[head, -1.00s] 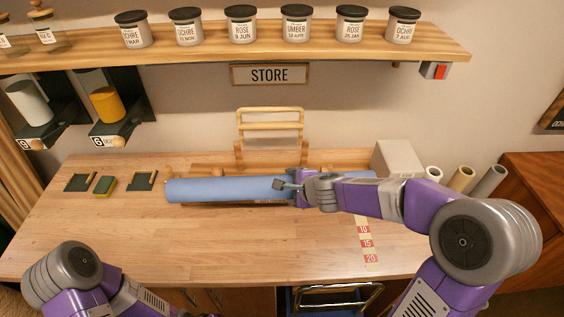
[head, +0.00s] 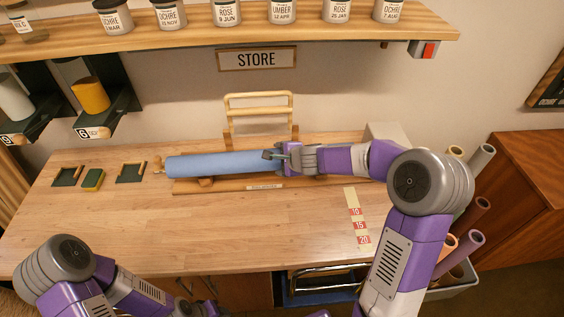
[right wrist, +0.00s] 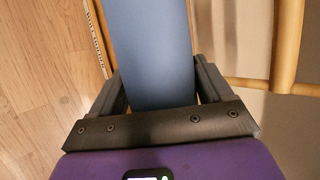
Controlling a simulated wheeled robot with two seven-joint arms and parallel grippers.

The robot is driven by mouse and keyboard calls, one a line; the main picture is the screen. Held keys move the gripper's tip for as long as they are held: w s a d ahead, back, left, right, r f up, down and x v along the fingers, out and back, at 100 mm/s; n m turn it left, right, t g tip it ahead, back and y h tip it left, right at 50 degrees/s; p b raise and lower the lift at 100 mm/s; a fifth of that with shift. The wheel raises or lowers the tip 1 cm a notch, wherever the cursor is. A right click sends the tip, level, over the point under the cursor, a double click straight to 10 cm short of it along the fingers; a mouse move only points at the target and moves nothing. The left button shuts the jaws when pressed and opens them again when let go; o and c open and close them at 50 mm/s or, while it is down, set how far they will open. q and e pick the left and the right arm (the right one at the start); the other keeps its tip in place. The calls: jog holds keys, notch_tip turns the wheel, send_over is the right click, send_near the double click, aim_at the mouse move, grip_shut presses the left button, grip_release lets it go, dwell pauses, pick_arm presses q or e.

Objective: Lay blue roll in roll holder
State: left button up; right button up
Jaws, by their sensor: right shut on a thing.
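The blue roll (head: 222,164) lies lengthwise left to right above the roll holder at the back of the table. The roll holder (head: 240,187) is a low wooden base with a small label on its front edge. My right gripper (head: 278,157) is shut on the blue roll near its right part. In the right wrist view the blue roll (right wrist: 150,50) runs between the two dark fingers (right wrist: 155,90). Whether the roll touches the holder's supports is hard to tell. The roll's right end is hidden behind my right arm. My left arm is low at the left, its gripper not clearly visible.
A wooden rack frame (head: 258,97) stands behind the roll. A grey box (head: 388,131) is at the back right. A bin of rolls (head: 455,285) stands right of the table.

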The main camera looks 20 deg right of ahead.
jog(key=w+f, duration=0.1)
jog(key=w, duration=0.1)
jog(key=w+d+f, duration=0.1)
jog(key=w+f, duration=0.3)
jog(key=shift+w+d+f, duration=0.1)
jog(key=shift+d+f, duration=0.15)
jog(key=shift+d, duration=0.1)
jog(key=shift+f+b, duration=0.75)
jog(key=shift+b, duration=0.3)
jog(key=o, duration=1)
jog(key=shift+o, duration=0.5)
jog(key=shift+f, duration=0.15)
jog(key=p+v, duration=0.1)
jog(key=v, duration=0.5)
jog(key=shift+s+r, duration=0.2)
jog(key=shift+r, duration=0.1)
jog(key=shift+s+d+r, duration=0.15)
jog(key=shift+s+r, duration=0.2)
jog(key=shift+s, duration=0.15)
